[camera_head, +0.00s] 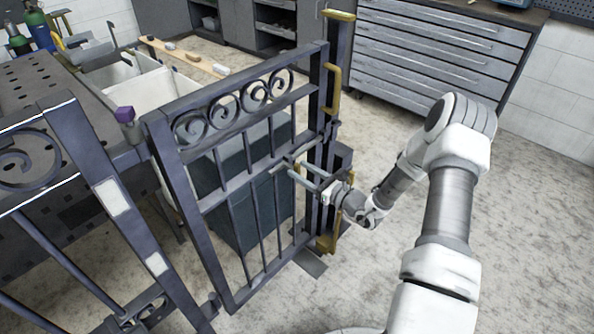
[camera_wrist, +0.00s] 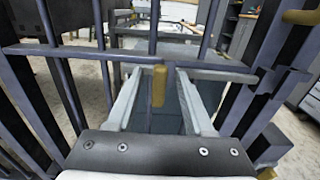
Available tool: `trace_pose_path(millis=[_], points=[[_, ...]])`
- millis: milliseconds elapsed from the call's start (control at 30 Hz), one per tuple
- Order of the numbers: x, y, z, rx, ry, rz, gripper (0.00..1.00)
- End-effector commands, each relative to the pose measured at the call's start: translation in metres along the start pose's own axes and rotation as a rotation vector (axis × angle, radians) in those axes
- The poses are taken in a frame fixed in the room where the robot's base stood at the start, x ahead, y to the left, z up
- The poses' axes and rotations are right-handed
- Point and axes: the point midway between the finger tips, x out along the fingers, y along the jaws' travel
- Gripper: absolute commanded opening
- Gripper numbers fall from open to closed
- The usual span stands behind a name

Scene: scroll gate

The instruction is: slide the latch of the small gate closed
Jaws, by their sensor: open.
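The small dark metal gate (camera_head: 168,165), with a row of scrolls, stands upright beside a dark post (camera_head: 336,75) bearing brass parts. In the wrist view a brass knob (camera_wrist: 158,86) stands in front of a horizontal bar (camera_wrist: 100,52) that runs across the gate; it looks like the latch's handle. My gripper (camera_head: 296,169) is at the gate's post side, at mid height. Its open fingers (camera_wrist: 158,72) lie on either side of the knob, with a gap on both sides. In the head view the knob cannot be clearly told apart, and the bolt's end is unclear.
A second scrolled gate panel (camera_head: 65,115) stands at the left. A perforated dark workbench (camera_head: 40,80) and a white bin (camera_head: 118,70) are behind the gates. A grey drawer cabinet (camera_head: 430,50) stands at the back. The floor (camera_head: 530,220) at right is clear.

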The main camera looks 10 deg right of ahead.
Motion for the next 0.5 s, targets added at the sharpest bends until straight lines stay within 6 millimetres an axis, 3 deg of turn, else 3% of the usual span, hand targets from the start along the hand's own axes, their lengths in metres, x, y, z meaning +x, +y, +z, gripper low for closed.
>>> trace_pose_path(millis=[200, 500], points=[[0.019, 0.000, 0.000, 0.000, -0.001, 0.000, 0.53], [0.021, 0.000, 0.000, 0.000, 0.000, 0.000, 0.53]])
